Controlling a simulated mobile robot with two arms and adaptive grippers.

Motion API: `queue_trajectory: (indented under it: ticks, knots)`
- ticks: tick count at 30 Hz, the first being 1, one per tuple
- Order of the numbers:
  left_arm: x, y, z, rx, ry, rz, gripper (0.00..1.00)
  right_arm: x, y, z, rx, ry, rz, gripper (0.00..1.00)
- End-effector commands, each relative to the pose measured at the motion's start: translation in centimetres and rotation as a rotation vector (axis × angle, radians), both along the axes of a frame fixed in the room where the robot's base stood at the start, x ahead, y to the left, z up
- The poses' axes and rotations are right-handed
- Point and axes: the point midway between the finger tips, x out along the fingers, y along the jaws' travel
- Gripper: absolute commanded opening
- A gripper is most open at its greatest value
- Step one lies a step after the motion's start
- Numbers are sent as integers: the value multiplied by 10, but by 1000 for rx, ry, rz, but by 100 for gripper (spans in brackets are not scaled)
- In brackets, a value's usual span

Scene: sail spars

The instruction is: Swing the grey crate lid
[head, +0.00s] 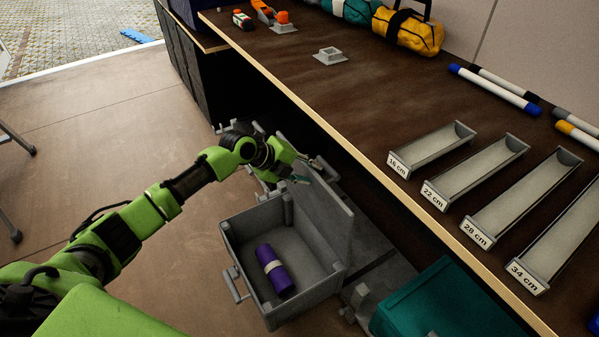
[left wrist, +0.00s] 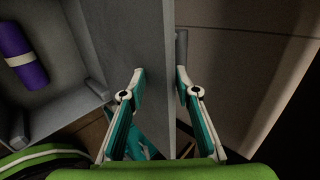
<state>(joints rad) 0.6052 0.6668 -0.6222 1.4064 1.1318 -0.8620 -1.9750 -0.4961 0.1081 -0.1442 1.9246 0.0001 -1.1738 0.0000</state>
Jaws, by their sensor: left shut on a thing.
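The grey crate (head: 309,316) stands open on the floor beside the workbench, with a purple roll with a pale band (head: 275,270) inside. Its grey lid (head: 325,213) stands up roughly upright along the crate's right side. My left gripper (head: 308,172) is at the lid's far end, shut on the lid. In the left wrist view the lid (left wrist: 150,35) runs between the two fingers of the left gripper (left wrist: 160,73), and the purple roll (left wrist: 20,55) lies to the left. The fingers partly hide the lid's edge. My right gripper is not in view.
The workbench (head: 330,105) overhangs close to the right of the lid. It carries several labelled grey trays (head: 440,150), blue-ended spars (head: 495,90) and a yellow bag (head: 410,32). A teal box (head: 430,300) stands right of the crate.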

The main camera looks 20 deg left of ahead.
Motion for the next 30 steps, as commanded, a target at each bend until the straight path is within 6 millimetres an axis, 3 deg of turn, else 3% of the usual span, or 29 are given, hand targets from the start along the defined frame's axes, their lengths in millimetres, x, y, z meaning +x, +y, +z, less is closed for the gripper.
queue_trajectory:
  ticks: [1,10,22,30]
  knots:
    - [-7,7,-6,12,14,2,10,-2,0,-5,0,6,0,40]
    - [-26,21,0,7,7,2,5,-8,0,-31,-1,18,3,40]
    - [-25,23,5,-1,-6,4,5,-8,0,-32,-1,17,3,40]
    - [-47,40,3,0,-7,4,1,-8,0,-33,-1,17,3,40]
